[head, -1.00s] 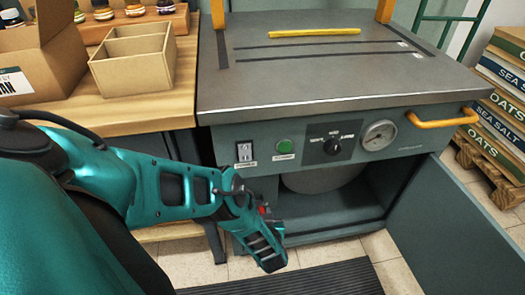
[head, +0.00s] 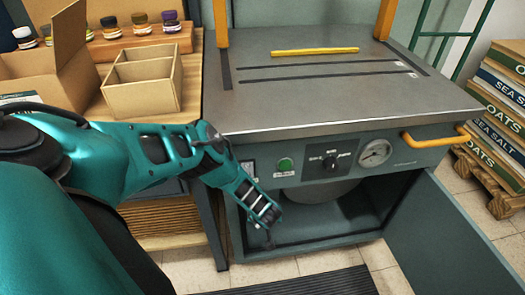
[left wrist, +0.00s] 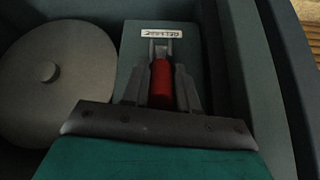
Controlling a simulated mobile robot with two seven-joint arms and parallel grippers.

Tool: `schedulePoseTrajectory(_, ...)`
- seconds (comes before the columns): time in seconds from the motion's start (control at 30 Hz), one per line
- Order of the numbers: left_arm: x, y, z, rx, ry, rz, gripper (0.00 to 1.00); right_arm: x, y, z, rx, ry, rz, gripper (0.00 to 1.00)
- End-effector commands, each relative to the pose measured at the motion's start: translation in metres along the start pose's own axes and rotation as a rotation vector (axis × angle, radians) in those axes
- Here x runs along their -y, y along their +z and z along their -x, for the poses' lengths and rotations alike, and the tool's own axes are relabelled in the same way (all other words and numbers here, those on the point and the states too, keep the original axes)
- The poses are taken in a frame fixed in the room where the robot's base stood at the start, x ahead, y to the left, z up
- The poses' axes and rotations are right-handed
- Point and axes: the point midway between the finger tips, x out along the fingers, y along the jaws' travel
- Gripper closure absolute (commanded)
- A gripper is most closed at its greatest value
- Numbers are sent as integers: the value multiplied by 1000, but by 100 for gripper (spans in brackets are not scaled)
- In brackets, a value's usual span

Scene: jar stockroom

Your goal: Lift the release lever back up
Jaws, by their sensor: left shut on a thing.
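The red release lever (left wrist: 161,83) sits in a grey bracket below a small white label (left wrist: 163,34) in the left wrist view. My left gripper (left wrist: 161,92) has a dark finger on each side of it and is shut on it. In the head view my left gripper (head: 268,236) reaches down into the open cabinet under the machine (head: 300,95); the lever itself is hidden there. My right gripper is in neither view.
A round grey vessel (left wrist: 57,78) stands left of the lever inside the cabinet. The cabinet door (head: 455,225) hangs open at the right. A wooden bench (head: 190,75) with cardboard boxes stands at the left, and stacked sacks (head: 500,110) at the far right.

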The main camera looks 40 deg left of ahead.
Motion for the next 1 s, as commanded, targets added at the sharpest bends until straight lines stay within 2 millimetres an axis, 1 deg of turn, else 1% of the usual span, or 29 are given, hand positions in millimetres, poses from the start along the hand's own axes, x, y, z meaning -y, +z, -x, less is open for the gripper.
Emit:
schedulePoseTrajectory(0.43,0,-2,0,12,2,-2,100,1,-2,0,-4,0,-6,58)
schedulePoseTrajectory(0.47,0,-2,0,12,2,-2,71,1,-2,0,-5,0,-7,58)
schedulePoseTrajectory(0.7,0,-1,0,12,2,-1,48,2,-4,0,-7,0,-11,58)
schedulePoseTrajectory(0.73,0,-1,0,13,2,-1,46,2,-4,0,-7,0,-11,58)
schedulePoseTrajectory(1.0,0,-2,2,13,2,-1,46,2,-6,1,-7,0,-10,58)
